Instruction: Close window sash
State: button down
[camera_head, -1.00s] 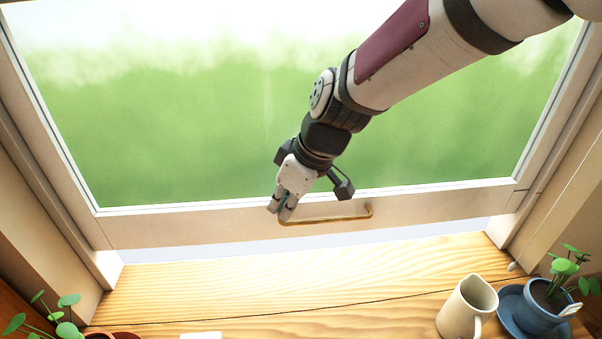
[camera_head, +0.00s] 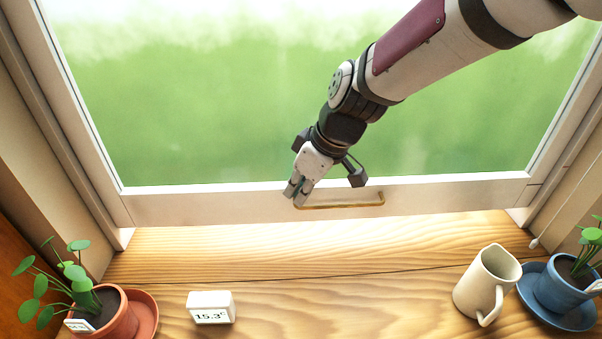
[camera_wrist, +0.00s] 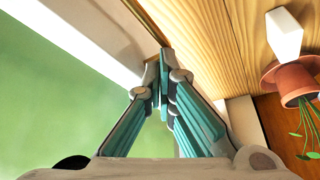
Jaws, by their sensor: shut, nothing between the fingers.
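The window sash has a pale frame, and its bottom rail (camera_head: 440,197) spans the head view above the wooden sill. A brass bar handle (camera_head: 345,205) is fixed along the rail. My gripper (camera_head: 294,194) is shut with nothing between its fingers, and its tips are at the left end of the handle; I cannot tell whether they touch it. In the head view no pale gap shows between the rail's lower edge and the sill. In the wrist view the closed fingertips (camera_wrist: 160,65) lie close to the rail (camera_wrist: 108,35), and the handle is mostly hidden.
A wooden sill (camera_head: 330,260) lies below the sash. On it stand a terracotta potted plant (camera_head: 115,312), a small white digital display (camera_head: 211,307), a cream mug (camera_head: 485,285) and a blue potted plant (camera_head: 560,290). The sill's middle is clear.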

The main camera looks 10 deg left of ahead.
notch_tip(320, 180, down, 7)
jog(key=b, duration=0.3)
jog(key=shift+s+d, duration=0.15)
jog(key=shift+r, duration=0.15)
jog(key=a+p+v, duration=0.1)
jog(key=p+v, duration=0.1)
jog(key=v, duration=1.2)
jog(key=s+d+r+m+t+h, duration=0.1)
jog(key=s+d+m+h, duration=0.1)
jog(key=s+d+m, duration=0.5)
jog(key=s+d+r+m+t+h, duration=0.1)
jog(key=s+d+m, duration=0.6)
jog(key=d, duration=1.3)
jog(key=s+t+h, duration=0.1)
jog(key=s, duration=0.2)
jog(key=shift+s+d+r+h, duration=0.25)
jog(key=shift+s+r+h, duration=0.05)
